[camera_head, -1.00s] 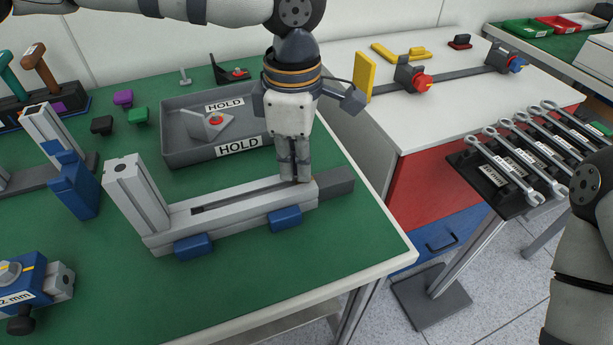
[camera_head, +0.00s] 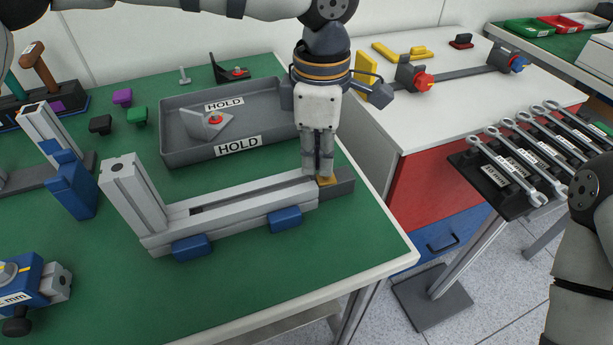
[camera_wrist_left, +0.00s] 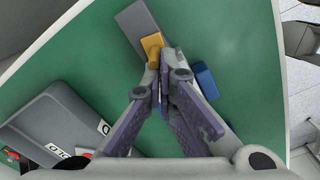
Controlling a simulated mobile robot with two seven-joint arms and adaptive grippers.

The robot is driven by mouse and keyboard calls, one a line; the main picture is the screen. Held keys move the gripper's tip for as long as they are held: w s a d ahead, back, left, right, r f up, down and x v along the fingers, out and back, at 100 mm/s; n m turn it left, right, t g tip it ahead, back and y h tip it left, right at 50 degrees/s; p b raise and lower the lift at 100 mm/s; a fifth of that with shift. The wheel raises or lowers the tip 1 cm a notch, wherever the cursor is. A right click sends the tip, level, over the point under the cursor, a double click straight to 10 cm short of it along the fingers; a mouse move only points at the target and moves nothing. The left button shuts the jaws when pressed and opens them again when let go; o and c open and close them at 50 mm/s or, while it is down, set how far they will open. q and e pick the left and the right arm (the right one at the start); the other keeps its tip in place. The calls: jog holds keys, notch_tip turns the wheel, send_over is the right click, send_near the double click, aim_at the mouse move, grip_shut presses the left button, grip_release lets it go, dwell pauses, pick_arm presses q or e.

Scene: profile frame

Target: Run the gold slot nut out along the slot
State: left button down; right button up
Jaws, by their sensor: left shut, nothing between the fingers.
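The gold slot nut (camera_head: 326,181) sits at the right end of the lying grey profile (camera_head: 240,210), over the dark grey block (camera_head: 341,187) that extends past that end. My left gripper (camera_head: 318,172) points down with its fingers shut and empty, tips right at the nut. In the left wrist view, the nut (camera_wrist_left: 153,46) lies just beside the fingertips (camera_wrist_left: 166,60), towards the grey block (camera_wrist_left: 135,22); whether they touch is unclear. The profile's slot (camera_head: 240,199) is partly visible and looks empty there. My right gripper is out of view.
An upright profile (camera_head: 128,195) stands at the lying profile's left end. Two blue clamps (camera_head: 285,219) sit along its front. A grey HOLD tray (camera_head: 190,151) is close behind. The green table's front right corner is clear.

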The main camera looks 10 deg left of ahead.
pick_arm(q)
jog(key=shift+d, duration=0.1)
jog(key=shift+w+d, duration=0.5)
jog(key=shift+d, duration=0.2)
jog(key=shift+w+d, duration=0.5)
jog(key=shift+d, duration=0.15)
jog(key=shift+s+a+r, duration=0.25)
jog(key=shift+s+a, duration=0.1)
jog(key=shift+a, duration=0.2)
jog(key=shift+s+a+p, duration=0.25)
jog(key=shift+a+p, duration=0.1)
jog(key=shift+p, duration=0.05)
jog(key=shift+r+p, duration=0.8)
jog(key=shift+r, duration=3)
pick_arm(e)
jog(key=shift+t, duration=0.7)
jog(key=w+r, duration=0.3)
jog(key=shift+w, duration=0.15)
pick_arm(q)
jog(key=shift+f, duration=0.1)
